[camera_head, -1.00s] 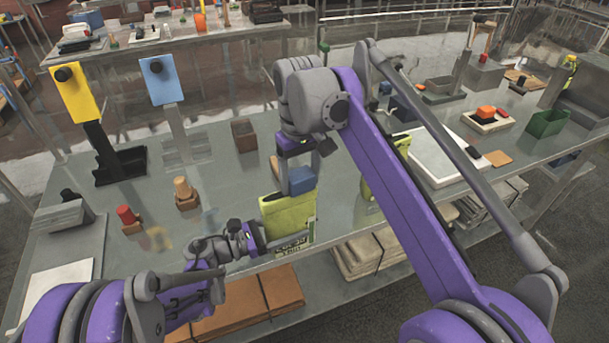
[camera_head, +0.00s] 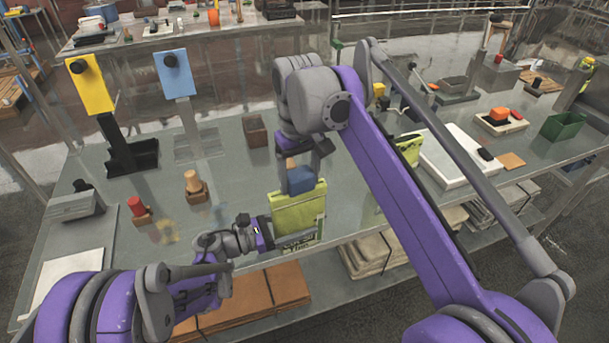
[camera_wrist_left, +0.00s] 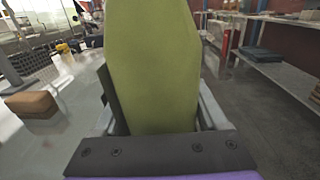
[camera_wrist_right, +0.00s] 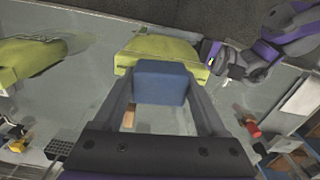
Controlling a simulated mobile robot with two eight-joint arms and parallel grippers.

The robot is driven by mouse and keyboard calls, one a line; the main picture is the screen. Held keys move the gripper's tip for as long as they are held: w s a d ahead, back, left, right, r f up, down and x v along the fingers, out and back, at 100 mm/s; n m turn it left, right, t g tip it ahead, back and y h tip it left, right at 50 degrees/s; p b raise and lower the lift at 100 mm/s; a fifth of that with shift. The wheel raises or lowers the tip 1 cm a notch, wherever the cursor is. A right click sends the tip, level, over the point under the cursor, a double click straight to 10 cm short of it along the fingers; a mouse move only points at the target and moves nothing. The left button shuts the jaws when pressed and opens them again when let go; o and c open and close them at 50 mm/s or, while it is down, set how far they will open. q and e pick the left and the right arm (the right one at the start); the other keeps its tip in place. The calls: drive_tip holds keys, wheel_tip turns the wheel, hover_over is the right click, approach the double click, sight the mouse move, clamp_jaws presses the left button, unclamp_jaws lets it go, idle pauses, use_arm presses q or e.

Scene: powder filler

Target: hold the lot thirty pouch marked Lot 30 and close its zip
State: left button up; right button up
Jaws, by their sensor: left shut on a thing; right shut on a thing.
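The yellow-green pouch (camera_head: 298,213) is upright at the table's front edge, with dark lettering low on its face that is hard to read. It fills the left wrist view (camera_wrist_left: 152,65), where my left gripper is shut on it. In the head view my left gripper (camera_head: 268,232) is at its lower left side. My right gripper (camera_head: 301,168) is shut on a blue block (camera_head: 301,181), pointing down at the pouch's top edge. The right wrist view shows the block (camera_wrist_right: 160,82) between the fingers, overlapping the pouch (camera_wrist_right: 172,48). Contact and the zip itself cannot be made out.
Another yellow-green pouch (camera_head: 408,149) is partly behind my right arm. A white tray (camera_head: 450,163) is to the right. Wooden stamps (camera_head: 194,187), a red-topped piece (camera_head: 138,210) and yellow and blue signs on stands (camera_head: 90,85) are to the left.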

sight(278, 195)
drive_tip(key=shift+s+a, duration=0.15)
drive_tip(key=shift+a, duration=0.15)
drive_tip(key=shift+s+a, duration=0.35)
drive_tip(key=shift+a, duration=0.55)
drive_tip(key=shift+a+f, duration=0.1)
drive_tip(key=shift+s+a, duration=0.2)
drive_tip(key=shift+a, duration=0.3)
drive_tip(key=shift+s+a, duration=0.2)
drive_tip(key=shift+a, duration=0.3)
drive_tip(key=shift+r, duration=0.2)
drive_tip(key=shift+r, duration=2.95)
use_arm(q)
drive_tip(key=o, duration=0.9)
